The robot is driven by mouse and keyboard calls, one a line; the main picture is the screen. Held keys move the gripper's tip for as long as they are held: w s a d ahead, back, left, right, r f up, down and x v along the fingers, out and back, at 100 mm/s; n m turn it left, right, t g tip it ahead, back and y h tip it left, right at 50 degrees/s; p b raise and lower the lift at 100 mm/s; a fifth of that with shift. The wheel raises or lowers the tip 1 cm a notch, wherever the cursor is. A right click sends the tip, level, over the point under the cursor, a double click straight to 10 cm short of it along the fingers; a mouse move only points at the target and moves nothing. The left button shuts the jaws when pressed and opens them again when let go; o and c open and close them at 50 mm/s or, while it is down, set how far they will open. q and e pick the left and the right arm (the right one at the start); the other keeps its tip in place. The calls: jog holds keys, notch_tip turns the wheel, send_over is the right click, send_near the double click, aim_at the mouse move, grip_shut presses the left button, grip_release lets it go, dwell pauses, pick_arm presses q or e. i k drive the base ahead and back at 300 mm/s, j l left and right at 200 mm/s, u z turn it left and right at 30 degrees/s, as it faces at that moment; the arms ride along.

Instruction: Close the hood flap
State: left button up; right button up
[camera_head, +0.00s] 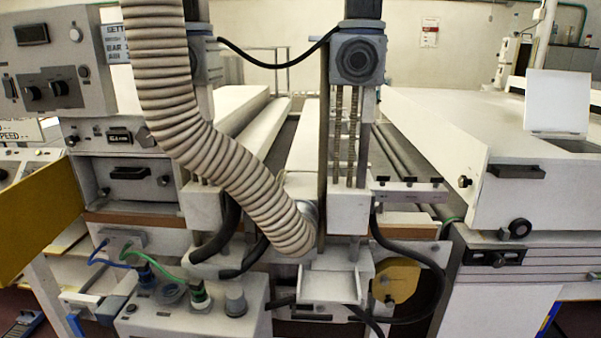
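A white flap (558,102) stands raised, close to upright, on top of the long white hood (440,125) at the right; I take it to be the hood flap. Its lower edge meets the hood top, and a dark strip, perhaps an opening, shows beside its base. The hood's near end face carries a black handle, a small black knob and a round black wheel. Neither of my grippers shows in this view, so where they are relative to the flap cannot be seen.
A ribbed beige hose (215,160) hangs across the left middle, in front of the machine. A yellow panel (38,222) sticks out at the left. Control box (55,65) is at upper left. Black cables loop below the middle. Some floor shows at lower right.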

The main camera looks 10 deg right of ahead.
aim_at(556, 100)
jog(key=l+u, duration=0.25)
jog(key=l, duration=0.2)
jog(key=k+l+u, duration=0.2)
jog(key=l, duration=0.2)
jog(key=k+l+u, duration=0.1)
jog(key=l+u, duration=0.15)
jog(key=l, duration=0.15)
jog(key=k+l+u, duration=0.25)
jog(key=l, duration=0.15)
jog(key=k+l, duration=0.2)
jog(key=l, duration=0.2)
jog(key=k+l+u, duration=0.1)
jog(key=l, duration=0.3)
jog(key=k+l+u, duration=0.1)
jog(key=k+l, duration=0.15)
jog(key=l, duration=0.15)
jog(key=k+l, duration=0.2)
jog(key=l, duration=0.2)
